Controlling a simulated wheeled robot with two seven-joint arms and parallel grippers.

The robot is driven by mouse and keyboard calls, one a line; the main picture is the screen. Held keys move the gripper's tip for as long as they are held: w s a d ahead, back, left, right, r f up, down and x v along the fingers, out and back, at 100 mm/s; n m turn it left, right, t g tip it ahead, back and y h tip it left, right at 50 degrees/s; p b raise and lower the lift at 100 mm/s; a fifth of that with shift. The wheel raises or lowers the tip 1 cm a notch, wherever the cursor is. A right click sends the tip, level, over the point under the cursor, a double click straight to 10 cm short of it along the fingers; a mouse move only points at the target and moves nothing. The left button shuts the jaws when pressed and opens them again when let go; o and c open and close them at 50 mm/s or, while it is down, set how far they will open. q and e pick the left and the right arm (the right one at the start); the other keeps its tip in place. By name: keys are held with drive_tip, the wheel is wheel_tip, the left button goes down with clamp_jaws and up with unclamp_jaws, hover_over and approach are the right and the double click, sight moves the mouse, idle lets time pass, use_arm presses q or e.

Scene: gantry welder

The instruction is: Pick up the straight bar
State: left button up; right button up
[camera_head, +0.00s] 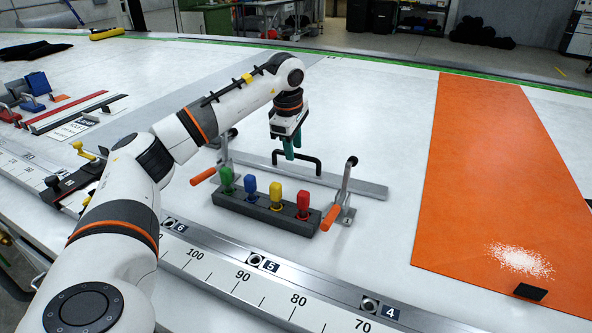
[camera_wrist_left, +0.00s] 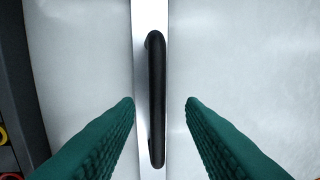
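The straight bar is a long flat grey metal bar (camera_head: 372,189) with a black handle (camera_head: 318,160) on top. It lies on the white table behind the block of coloured pegs. My left gripper (camera_head: 290,156) is over the handle with its green fingers pointing down. In the left wrist view the bar (camera_wrist_left: 150,14) runs top to bottom and its handle (camera_wrist_left: 156,110) lies between the two open fingers (camera_wrist_left: 160,101), with a gap on each side. Whether the fingertips are level with the handle I cannot tell. My right gripper is not in view.
Two toggle clamps with orange grips (camera_head: 331,217) (camera_head: 203,176) stand at the bar. A dark block (camera_head: 262,213) holds green, blue, yellow and red pegs in front. A ruler rail (camera_head: 285,283) runs along the front. An orange mat (camera_head: 490,150) lies at right.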

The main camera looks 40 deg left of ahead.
use_arm(q)
drive_tip(key=f, duration=0.3)
drive_tip(key=shift+w+a+f, duration=0.1)
drive_tip(key=shift+w+f, duration=0.1)
drive_tip(key=shift+f, duration=0.15)
clamp_jaws()
drive_tip(key=shift+r, duration=0.15)
